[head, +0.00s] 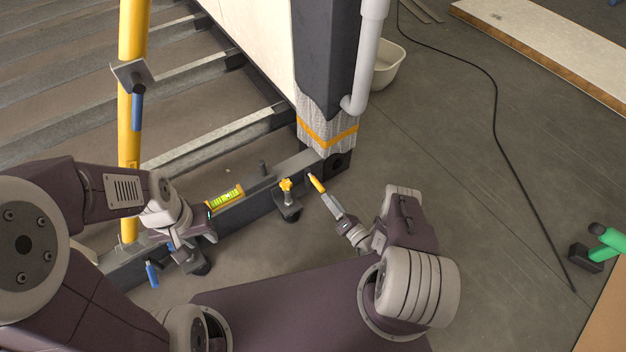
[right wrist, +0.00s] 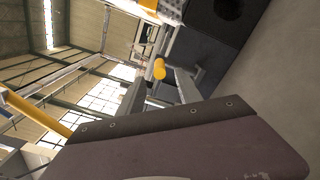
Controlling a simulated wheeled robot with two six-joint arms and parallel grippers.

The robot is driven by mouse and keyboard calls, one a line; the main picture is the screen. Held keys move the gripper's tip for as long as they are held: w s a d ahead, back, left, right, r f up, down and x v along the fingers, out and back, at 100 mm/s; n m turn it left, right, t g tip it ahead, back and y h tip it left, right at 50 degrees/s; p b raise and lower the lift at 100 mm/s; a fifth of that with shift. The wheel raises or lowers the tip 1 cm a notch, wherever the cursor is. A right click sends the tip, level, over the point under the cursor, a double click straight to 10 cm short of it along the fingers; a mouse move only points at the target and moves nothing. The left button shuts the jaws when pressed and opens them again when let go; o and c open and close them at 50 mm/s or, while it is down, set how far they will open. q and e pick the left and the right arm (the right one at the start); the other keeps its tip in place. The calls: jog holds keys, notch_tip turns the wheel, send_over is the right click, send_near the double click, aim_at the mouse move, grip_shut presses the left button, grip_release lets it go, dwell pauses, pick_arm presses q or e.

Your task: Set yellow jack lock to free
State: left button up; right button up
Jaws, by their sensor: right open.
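The yellow jack lock (head: 317,183) shows in the head view as a slim lever with a yellow grip at the right end of the dark beam (head: 262,207). My right gripper (head: 332,201) is just below and right of it, pointing at its free end. In the right wrist view, the round yellow end of the lever (right wrist: 159,69) appears between the spread fingers of the right gripper (right wrist: 160,82). The fingers look apart from it. My left gripper (head: 192,235) is low beside the left part of the beam; its fingers are partly hidden.
A yellow star knob (head: 286,185) on a caster and a yellow spirit level (head: 226,196) are along the beam. Blue levers sit on the yellow post (head: 129,160) and at lower left (head: 152,275). A cable (head: 497,120) crosses the mostly clear floor at right.

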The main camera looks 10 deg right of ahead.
aim_at(313, 179)
jog(key=b+x, duration=0.4)
jog(key=x, duration=0.3)
jog(key=shift+w+a+f, duration=0.15)
jog(key=shift+w+f, duration=0.05)
jog(key=shift+w, duration=0.1)
jog(key=shift+w+a+r, duration=0.2)
jog(key=shift+w, duration=0.35)
grip_shut()
dwell(0.5)
